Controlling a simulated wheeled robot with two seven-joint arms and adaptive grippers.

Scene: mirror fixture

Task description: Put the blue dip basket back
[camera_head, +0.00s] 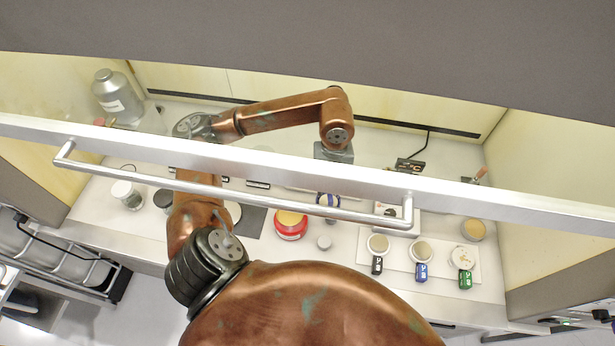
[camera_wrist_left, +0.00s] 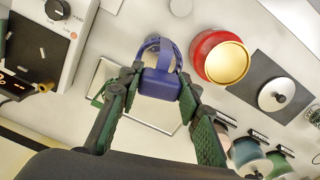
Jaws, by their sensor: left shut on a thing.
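The blue dip basket (camera_wrist_left: 160,83) is a blue ring-shaped holder with a block-like grip. My left gripper (camera_wrist_left: 158,88) is shut on that grip in the left wrist view. Below the basket is a pale rectangular plate or tray (camera_wrist_left: 150,112); I cannot tell whether they touch. In the head view, a blue-rimmed round part of the basket (camera_head: 328,199) shows under the sash bar, partly behind the handle. There the left gripper's fingers are hidden by the bar. My right gripper is not in view.
A metal sash bar with a long handle (camera_head: 230,190) crosses above my arm. A red jar (camera_wrist_left: 202,50) stands close beside the basket. Three round pots (camera_head: 421,250) with black, blue and green tags stand on a white plate at right. A hotplate-like device (camera_wrist_left: 40,45) is nearby.

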